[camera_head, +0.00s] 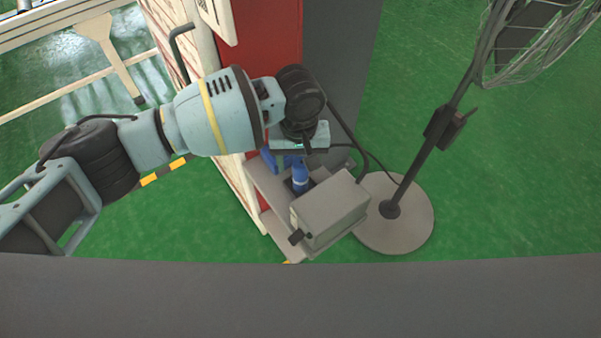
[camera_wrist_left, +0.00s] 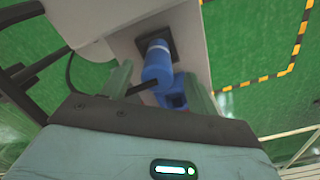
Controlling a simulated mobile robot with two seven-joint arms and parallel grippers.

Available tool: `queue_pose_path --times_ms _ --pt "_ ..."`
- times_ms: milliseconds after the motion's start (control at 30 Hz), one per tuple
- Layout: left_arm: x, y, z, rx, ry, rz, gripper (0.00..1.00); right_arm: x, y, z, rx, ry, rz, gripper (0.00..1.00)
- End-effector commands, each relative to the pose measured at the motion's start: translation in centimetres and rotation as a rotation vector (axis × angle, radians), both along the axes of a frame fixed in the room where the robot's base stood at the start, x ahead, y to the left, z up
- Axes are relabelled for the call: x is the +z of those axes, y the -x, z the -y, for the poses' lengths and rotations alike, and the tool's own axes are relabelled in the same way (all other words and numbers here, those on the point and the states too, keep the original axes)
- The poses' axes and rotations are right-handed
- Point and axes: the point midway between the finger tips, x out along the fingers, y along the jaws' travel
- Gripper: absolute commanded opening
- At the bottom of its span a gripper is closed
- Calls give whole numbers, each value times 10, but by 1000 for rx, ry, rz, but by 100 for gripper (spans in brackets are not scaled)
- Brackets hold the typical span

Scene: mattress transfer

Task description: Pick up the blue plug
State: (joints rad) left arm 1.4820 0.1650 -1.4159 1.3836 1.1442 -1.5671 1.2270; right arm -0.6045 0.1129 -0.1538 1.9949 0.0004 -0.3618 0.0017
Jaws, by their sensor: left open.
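The blue plug (camera_head: 300,180) stands on a small grey shelf, beside a grey box. In the left wrist view the plug (camera_wrist_left: 157,65) is a blue cylinder with a pale ring, set at a dark square base. A second blue piece (camera_wrist_left: 174,92) lies close by it, partly hidden behind the plug. My left gripper (camera_head: 284,160) is just above and beside the plug. In its wrist view the two greenish fingers (camera_wrist_left: 160,86) are apart, with the blue parts showing between them. Whether a finger touches the plug I cannot tell. My right gripper is not seen.
The grey box (camera_head: 330,211) stands right of the plug, close to it. A fan's round base (camera_head: 412,222) and pole are further right. A red and white panelled structure (camera_head: 268,35) rises behind. A dark cable runs near the gripper. Green floor is open at the right.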

Motion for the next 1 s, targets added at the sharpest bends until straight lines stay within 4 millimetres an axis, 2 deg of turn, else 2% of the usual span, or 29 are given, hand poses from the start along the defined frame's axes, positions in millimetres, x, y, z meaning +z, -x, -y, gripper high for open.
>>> queue_pose_path --times_ms 300,433,667,1000 --pt "-43 0 3 1 -2 -3 59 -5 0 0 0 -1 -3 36" --pt "-50 0 3 0 -2 -2 59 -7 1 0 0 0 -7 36" --pt "-49 -1 3 0 -1 -1 58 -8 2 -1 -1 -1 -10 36" --pt "-49 -1 3 1 -1 -1 13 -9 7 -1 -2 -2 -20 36"
